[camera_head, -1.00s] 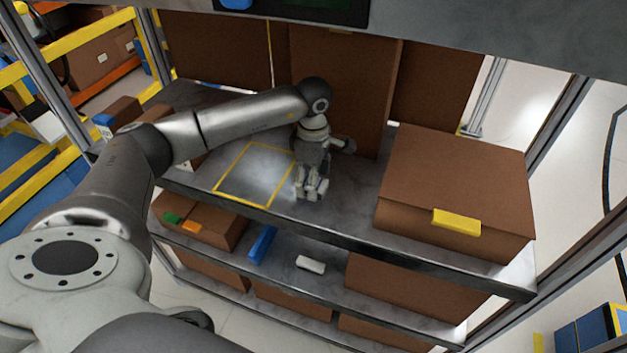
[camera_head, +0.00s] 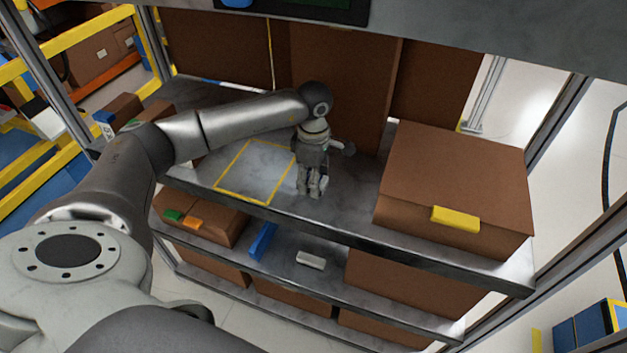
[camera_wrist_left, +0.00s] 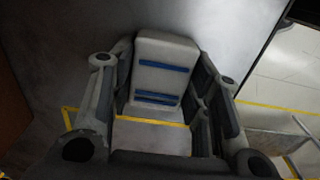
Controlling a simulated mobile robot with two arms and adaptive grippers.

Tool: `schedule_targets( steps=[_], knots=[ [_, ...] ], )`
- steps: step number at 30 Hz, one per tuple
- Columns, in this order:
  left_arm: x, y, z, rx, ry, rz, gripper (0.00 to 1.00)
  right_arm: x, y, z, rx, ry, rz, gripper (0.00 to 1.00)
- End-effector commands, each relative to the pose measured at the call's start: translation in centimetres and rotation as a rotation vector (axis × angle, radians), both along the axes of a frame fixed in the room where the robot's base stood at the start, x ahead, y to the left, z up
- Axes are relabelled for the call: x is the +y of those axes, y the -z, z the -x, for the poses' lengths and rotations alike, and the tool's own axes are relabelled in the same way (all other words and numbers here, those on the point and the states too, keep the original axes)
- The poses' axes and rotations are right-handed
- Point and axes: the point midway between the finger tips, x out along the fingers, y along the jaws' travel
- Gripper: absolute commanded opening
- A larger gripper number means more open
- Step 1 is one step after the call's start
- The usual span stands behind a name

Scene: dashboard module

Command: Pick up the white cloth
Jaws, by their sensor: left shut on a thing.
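A white cloth with blue stripes (camera_wrist_left: 165,70) shows between the fingers of my left gripper (camera_wrist_left: 160,108) in the left wrist view. The fingers stand on either side of it and are shut on it. In the head view, my left gripper (camera_head: 312,188) points down over the upper shelf, just right of the yellow-outlined square. The cloth is hard to make out there, hidden by the gripper. My right gripper is not in view.
The upper shelf (camera_head: 345,215) has a yellow-outlined square (camera_head: 255,170), empty inside. A large brown box (camera_head: 455,175) with a yellow label stands at right. Tall brown boxes (camera_head: 345,85) close off the back. A lower shelf holds boxes, a blue item (camera_head: 262,241) and a white item (camera_head: 311,260).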

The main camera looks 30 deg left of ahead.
Motion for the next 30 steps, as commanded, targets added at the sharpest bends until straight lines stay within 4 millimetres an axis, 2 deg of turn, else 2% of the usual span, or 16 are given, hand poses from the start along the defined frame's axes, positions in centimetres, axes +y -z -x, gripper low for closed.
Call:
schedule_targets(
  steps=[5, 10, 18, 24, 30],
  knots=[
    [0.0, -0.6, -0.1, -0.003, 0.000, 0.001, 0.21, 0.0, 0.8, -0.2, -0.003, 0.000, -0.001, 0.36],
    [0.0, -2.6, -0.2, -0.008, 0.001, -0.001, 0.21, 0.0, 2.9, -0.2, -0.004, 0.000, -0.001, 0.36],
    [-1.0, -9.0, 5.2, -0.009, 0.004, -0.002, 0.21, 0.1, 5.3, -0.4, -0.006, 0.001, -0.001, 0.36],
    [-2.0, -10.8, 9.7, -0.005, 0.003, -0.003, 0.21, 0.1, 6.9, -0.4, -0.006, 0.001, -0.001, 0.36],
    [-2.6, -12.4, 12.6, -0.003, 0.001, -0.001, 0.21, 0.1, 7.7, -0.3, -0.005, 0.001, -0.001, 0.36]
  ],
)
